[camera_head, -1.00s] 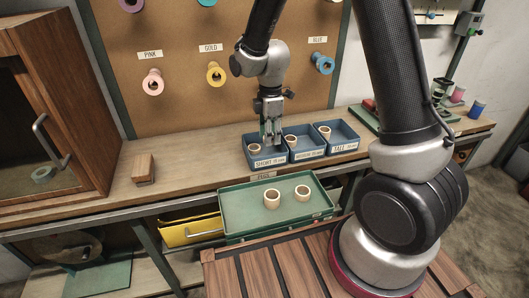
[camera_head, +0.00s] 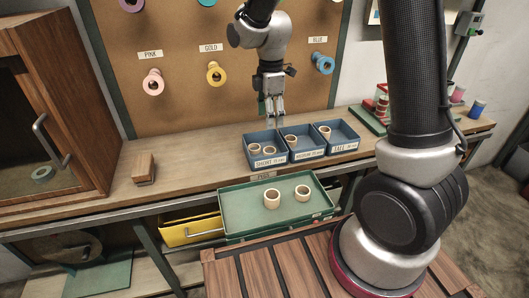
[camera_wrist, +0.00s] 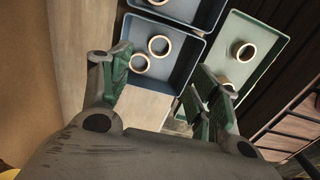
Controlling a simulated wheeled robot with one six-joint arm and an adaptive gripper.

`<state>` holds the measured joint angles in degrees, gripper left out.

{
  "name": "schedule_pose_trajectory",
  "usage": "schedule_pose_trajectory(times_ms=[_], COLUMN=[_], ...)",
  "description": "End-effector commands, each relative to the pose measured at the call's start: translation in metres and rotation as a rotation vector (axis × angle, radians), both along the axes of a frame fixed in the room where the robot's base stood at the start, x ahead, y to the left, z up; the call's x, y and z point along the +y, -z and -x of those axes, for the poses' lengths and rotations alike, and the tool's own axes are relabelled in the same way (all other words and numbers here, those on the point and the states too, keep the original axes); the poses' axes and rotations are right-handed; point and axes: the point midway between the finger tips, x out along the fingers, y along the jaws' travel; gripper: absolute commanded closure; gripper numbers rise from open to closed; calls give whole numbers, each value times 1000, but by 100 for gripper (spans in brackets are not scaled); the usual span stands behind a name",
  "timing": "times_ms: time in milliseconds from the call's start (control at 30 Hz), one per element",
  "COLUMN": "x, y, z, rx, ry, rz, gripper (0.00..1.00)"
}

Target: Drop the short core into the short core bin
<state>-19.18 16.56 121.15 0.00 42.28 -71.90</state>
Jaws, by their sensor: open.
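The short core bin (camera_head: 281,161) is the blue left one of three on the bench, its front labelled SHORT. Two pale ring cores lie in it: one at the left (camera_head: 254,148) and one nearer the middle (camera_head: 269,151). In the wrist view, the bin (camera_wrist: 188,58) shows both cores, one upper (camera_wrist: 159,45) and one lower (camera_wrist: 138,63), side by side. My gripper (camera_head: 274,119) is above the back of the bin, fingers pointing down. In the wrist view, its fingers (camera_wrist: 160,72) are spread apart and empty. I cannot tell which core is the one just released.
The medium bin (camera_head: 308,153) and tall bin (camera_head: 345,144) stand to the right, each with a core. A green tray (camera_head: 240,215) in front holds two cores. Spools hang on the pegboard (camera_head: 185,105) behind. A wooden block (camera_head: 144,168) lies left on the bench.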

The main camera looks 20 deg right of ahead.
Motion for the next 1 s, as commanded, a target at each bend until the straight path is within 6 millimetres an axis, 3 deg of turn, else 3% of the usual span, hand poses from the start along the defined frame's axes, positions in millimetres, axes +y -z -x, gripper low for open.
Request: schedule_pose_trajectory(times_ms=[100,300,767,900,1000], x=[0,0,0,-1,-5], y=[-25,-47,-50,-50,-43], z=[0,0,0,2,15], rx=[-3,0,0,7,39], ry=[0,0,16,152,321], rz=[-1,0,0,3,21], gripper=[38,38,38,38,38])
